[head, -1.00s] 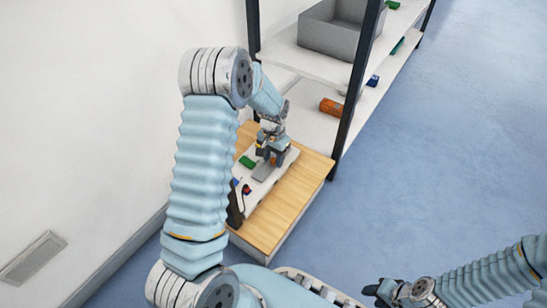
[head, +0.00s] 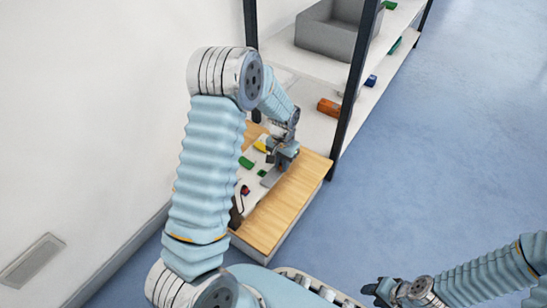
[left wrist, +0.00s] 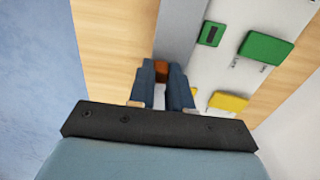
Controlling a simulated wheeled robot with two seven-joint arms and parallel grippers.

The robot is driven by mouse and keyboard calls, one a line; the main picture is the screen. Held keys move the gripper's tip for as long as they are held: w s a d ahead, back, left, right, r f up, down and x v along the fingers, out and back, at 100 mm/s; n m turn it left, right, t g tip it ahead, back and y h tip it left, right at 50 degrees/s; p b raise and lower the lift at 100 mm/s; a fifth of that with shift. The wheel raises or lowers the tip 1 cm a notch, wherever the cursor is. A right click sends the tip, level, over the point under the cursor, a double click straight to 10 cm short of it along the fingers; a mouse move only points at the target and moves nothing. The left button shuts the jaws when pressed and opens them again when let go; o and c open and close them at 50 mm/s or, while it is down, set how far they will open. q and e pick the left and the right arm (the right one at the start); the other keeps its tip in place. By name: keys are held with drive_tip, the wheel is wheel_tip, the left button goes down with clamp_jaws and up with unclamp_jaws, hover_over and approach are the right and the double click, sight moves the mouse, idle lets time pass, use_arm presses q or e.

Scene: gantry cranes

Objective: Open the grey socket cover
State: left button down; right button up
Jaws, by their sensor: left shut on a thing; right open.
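The grey socket cover (head: 271,178) is on the white panel (head: 250,205), at the panel's right side next to the wooden strip. In the left wrist view the grey cover (left wrist: 178,30) runs from the top edge down to my fingertips. My left gripper (head: 279,165) is shut on it at its far end; in the left wrist view the fingers (left wrist: 162,66) have an orange-brown patch between them. The cover's hinge and exact opening angle are hidden. My right gripper (head: 374,290) is open and empty, low on the right, far from the panel.
On the panel are a green cover (left wrist: 266,47), a green socket with a dark slot (left wrist: 210,33) and a yellow part (left wrist: 228,101). A red-and-black part (head: 245,190) sits nearer. A black shelf post (head: 354,85) stands right of my left arm, with an orange object (head: 329,107) behind.

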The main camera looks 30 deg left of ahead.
use_arm(q)
drive_tip(key=shift+d, duration=0.45)
drive_tip(key=c, duration=1)
unclamp_jaws()
drive_tip(key=shift+c, duration=0.2)
drive_tip(key=shift+r, duration=0.1)
wheel_tip(320, 180, up, 14)
drive_tip(key=p, duration=0.3)
drive_tip(key=shift+f, duration=0.2)
